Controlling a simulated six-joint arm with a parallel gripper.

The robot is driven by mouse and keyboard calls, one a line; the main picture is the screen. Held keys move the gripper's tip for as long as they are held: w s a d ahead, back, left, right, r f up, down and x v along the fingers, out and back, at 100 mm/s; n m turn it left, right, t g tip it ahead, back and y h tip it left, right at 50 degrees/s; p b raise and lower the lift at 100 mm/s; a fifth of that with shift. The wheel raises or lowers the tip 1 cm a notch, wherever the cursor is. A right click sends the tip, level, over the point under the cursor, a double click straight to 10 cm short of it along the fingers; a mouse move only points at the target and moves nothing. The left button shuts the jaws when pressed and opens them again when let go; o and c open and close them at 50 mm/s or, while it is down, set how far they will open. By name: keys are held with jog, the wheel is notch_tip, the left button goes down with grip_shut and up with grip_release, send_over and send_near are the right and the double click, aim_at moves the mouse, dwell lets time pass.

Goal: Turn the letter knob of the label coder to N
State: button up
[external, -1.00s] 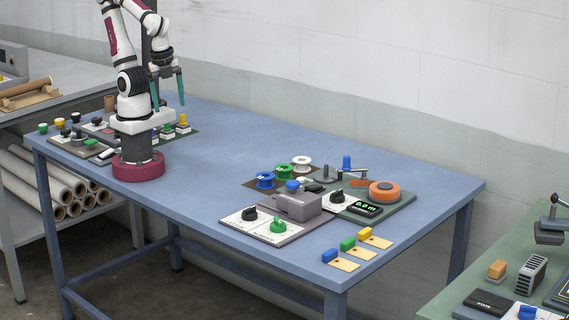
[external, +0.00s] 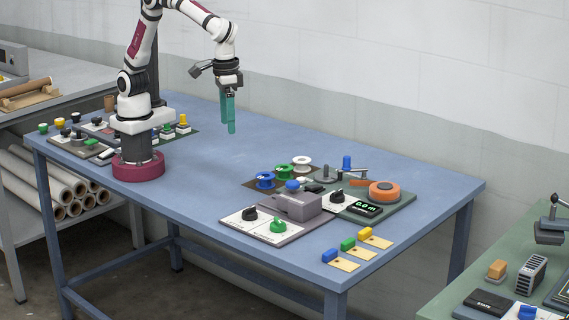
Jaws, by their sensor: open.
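A unit that looks like the label coder (external: 296,230) sits near the front edge of the blue table. Its white panel carries a black knob (external: 250,214) and a green knob (external: 278,225); the lettering around them is too small to read, so I cannot tell which is the letter knob or where either points. A grey block (external: 297,206) with a blue button (external: 292,185) stands behind the knobs. My gripper (external: 229,130) has teal fingers pointing down. It is open and empty, in the air to the left of the unit, well above the table and touching nothing.
Behind the unit stand blue (external: 265,180), green and white spools. To the right is a green plate with an orange disc (external: 383,191), a display (external: 365,209) and another black knob. Coloured blocks lie by tags (external: 340,265). The table's middle (external: 210,180) is clear.

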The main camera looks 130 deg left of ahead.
aim_at(250, 213)
jog(key=w+d+f+n, duration=0.1)
jog(key=w+f+n, duration=0.5)
jog(key=w, duration=0.2)
notch_tip(250, 213, down, 15)
grip_shut()
